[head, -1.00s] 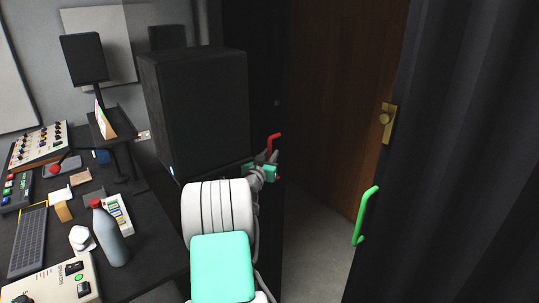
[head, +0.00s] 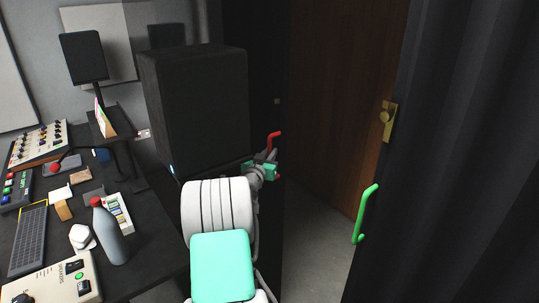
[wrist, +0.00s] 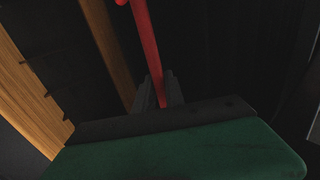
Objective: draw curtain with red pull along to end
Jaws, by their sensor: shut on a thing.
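The red pull (head: 274,138) is a bent red handle on the dark left curtain (head: 266,70), just right of the black speaker. My gripper (head: 265,164) is shut on the red pull. In the wrist view the red pull (wrist: 149,50) runs down between my gripper's dark fingers (wrist: 160,92). The left curtain hangs at the left side of the doorway. A second dark curtain (head: 470,130) with a green pull (head: 365,214) hangs at the right.
A brown wooden door (head: 335,110) with a brass handle plate (head: 388,121) stands between the curtains, with open floor (head: 318,230) before it. A large black speaker (head: 195,112) is close left of my arm. A desk (head: 150,225) holds a bottle (head: 111,235) and mixers.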

